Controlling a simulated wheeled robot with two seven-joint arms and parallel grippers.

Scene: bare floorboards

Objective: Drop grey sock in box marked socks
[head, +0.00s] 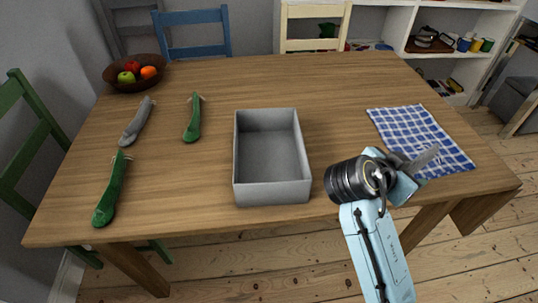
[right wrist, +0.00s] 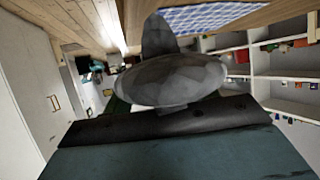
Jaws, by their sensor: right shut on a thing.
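My right gripper (head: 400,174) is at the table's front right, shut on a grey sock (head: 425,158). The held sock sticks out to the right, over the near part of the checked cloth in the picture. In the right wrist view the held grey sock (right wrist: 172,78) fills the middle, above the dark gripper edge. An open grey box (head: 271,194) stands mid-table, left of my right gripper; it looks empty and no marking is readable. Another grey sock (head: 137,122) lies at the table's left. My left gripper is out of view.
Two green socks (head: 193,120) (head: 110,190) lie left of the box. A brown fruit bowl (head: 118,80) is at the back left corner. A blue checked cloth (head: 415,132) lies at the right. The table (head: 330,95) is clear behind the box.

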